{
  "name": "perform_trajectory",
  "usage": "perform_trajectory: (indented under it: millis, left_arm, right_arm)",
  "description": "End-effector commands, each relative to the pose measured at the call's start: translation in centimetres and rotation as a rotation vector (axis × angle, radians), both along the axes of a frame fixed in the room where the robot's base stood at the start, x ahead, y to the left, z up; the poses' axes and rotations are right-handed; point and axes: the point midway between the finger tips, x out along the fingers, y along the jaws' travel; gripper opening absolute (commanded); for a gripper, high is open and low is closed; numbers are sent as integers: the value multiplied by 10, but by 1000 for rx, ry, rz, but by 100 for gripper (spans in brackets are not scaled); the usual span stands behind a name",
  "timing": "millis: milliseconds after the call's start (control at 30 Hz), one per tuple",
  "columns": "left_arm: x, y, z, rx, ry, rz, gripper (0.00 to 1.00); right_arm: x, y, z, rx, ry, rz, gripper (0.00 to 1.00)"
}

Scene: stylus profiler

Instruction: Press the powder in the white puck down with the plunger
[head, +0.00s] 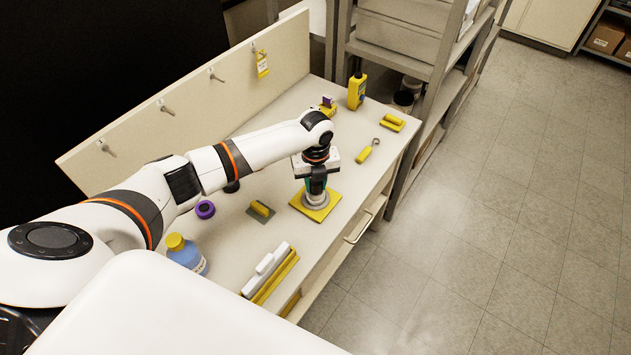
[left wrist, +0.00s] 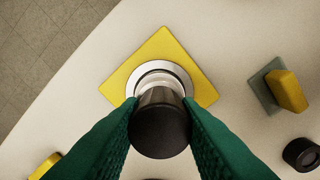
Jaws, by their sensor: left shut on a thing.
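My left gripper (head: 317,192) points straight down over the yellow square pad (head: 298,203). In the left wrist view its two green ribbed fingers (left wrist: 160,112) are shut on the black plunger (left wrist: 160,132), one finger on each side. The white puck (head: 316,206) sits on the pad below the gripper; its pale round rim (left wrist: 178,70) shows around the plunger's lower end. The plunger appears upright and lined up with the puck's middle. The powder is hidden beneath it, and I cannot tell whether the plunger touches it. My right gripper is not in view.
White and yellow bars (head: 268,270) lie at the near edge. A yellow-handled tool (head: 365,154) and a yellow case (head: 356,91) are farther back.

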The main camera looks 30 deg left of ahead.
Motion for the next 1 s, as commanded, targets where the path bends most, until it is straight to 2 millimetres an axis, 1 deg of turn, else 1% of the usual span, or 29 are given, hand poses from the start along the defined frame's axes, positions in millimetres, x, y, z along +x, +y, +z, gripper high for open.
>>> perform_trajectory:
  millis: [133, 267, 1000]
  left_arm:
    - [0, 0, -1, 0, 0, 0, 0]
    - [0, 0, 5, 1, -1, 0, 0]
    - [1, 0, 67, 1, -2, 1, 0]
  right_arm:
    - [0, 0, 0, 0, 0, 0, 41]
    - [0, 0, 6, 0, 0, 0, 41]
    - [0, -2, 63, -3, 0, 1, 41]
